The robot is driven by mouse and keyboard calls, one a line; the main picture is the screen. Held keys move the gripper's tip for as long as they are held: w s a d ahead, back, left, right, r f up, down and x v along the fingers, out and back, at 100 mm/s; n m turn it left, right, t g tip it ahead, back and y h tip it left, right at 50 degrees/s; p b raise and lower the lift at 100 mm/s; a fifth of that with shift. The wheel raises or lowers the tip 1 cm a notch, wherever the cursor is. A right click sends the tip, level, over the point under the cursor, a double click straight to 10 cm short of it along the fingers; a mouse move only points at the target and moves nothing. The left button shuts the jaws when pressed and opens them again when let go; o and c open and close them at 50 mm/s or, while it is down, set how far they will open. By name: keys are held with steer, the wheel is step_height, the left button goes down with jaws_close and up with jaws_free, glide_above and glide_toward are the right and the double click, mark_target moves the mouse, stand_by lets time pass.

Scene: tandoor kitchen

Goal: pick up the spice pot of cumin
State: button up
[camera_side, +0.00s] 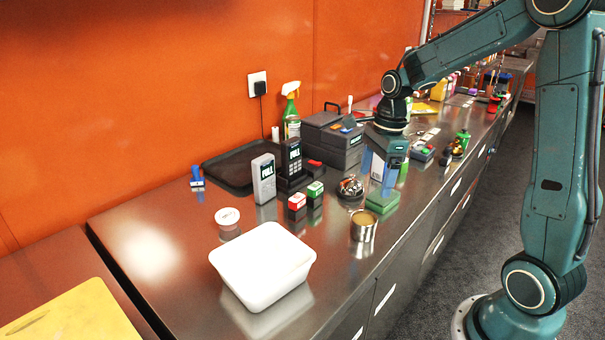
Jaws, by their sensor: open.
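A small round metal pot (363,228) with tan contents stands upright near the counter's front edge; it looks like the spice pot of cumin, though I can read no label on it. My gripper (381,172) points down behind and slightly right of this pot, higher in the picture, over a green block (382,201). The gripper is open and apart from the pot. Its fingertips are small here, and I cannot tell exactly how high they are above the counter.
A white tub (262,262) stands left of the pot, with a small white-lidded container (228,218) behind it. A metal item (350,187), small red and green boxes (297,201), a grey handheld device (264,180) and a spray bottle (291,105) stand farther back. Bare steel counter lies around the pot.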

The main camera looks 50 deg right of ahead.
mark_target(365, 218)
steer(key=shift+w+a+f, duration=0.1)
steer(key=shift+a+f, duration=0.05)
steer(key=shift+f, duration=1.3)
steer(key=shift+w+a+f, duration=0.1)
steer(key=shift+a+f, duration=0.05)
steer(key=shift+f, duration=1.25)
steer(key=shift+w+a+f, duration=0.1)
steer(key=shift+a+f, duration=0.05)
steer(key=shift+f, duration=1.3)
steer(key=shift+w+a+f, duration=0.1)
steer(key=shift+f, duration=1.2)
steer(key=shift+w+f, duration=0.1)
steer(key=shift+f, duration=1.15)
steer(key=c, duration=1.1)
